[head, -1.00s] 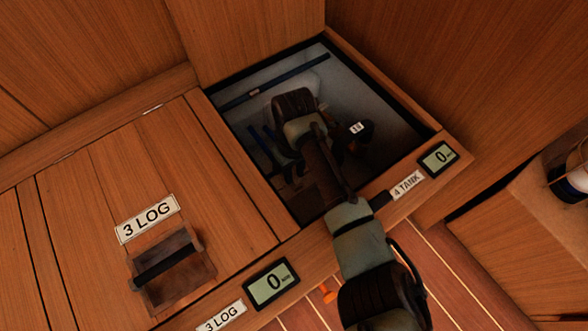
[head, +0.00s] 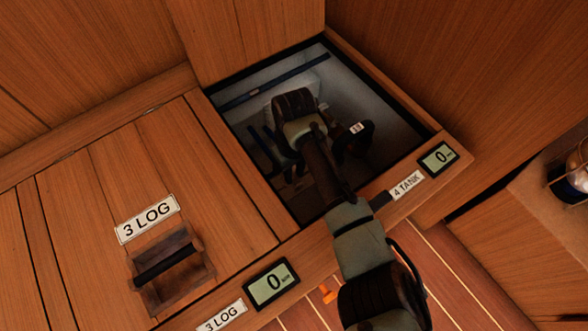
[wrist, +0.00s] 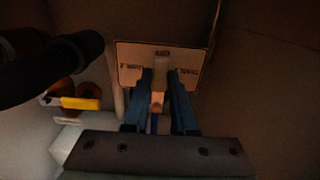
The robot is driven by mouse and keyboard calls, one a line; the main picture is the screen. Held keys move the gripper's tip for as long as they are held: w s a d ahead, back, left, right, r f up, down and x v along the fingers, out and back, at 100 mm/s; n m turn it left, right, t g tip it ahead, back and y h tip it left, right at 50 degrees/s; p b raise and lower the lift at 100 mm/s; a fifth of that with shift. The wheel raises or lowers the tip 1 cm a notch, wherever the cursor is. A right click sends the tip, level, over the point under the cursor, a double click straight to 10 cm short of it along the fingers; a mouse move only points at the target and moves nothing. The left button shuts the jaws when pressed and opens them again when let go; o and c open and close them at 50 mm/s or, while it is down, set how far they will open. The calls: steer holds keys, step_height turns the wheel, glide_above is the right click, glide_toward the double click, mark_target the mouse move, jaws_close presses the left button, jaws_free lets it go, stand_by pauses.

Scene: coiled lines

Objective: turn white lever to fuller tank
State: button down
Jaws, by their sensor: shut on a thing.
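In the wrist view, my gripper (wrist: 160,82) is shut on a pale lever (wrist: 160,67), which shows between its two blue fingers. The lever stands in front of a light plate (wrist: 130,54) with small dark labels at top, left and right, too blurred to read. The lever looks about upright in that view.
A yellow handle (wrist: 80,103) sits left of my gripper, beside a thick dark hose-like part (wrist: 50,68). Blue pipe (head: 272,82) runs along the back of the compartment. Two displays, at the 4 TANK label (head: 438,158) and the 3 LOG label (head: 272,283), each read 0.

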steer(key=shift+r, duration=0.1)
stand_by(0.3)
steer(key=p, duration=0.2)
steer(key=shift+w+a+r+m+p, duration=0.2)
steer(key=shift+r+m+p, duration=0.1)
steer(key=shift+r+p, duration=0.1)
steer(key=p, duration=0.2)
steer(key=shift+s+a+m+p, duration=0.1)
steer(key=shift+a+m+p, duration=0.05)
steer(key=shift+m+p, duration=0.2)
steer(key=shift+s+a+f+m+p, duration=0.1)
steer(key=shift+s+a+m+p, duration=0.2)
steer(key=shift+p, duration=0.85)
steer(key=m, duration=0.1)
steer(key=m+p, duration=0.1)
steer(key=shift+s+a+f+m, duration=0.1)
steer(key=shift+a+f+m, duration=0.2)
steer(key=shift+a+m, duration=0.1)
steer(key=c, duration=0.7)
jaws_free()
steer(key=shift+s+f, duration=0.1)
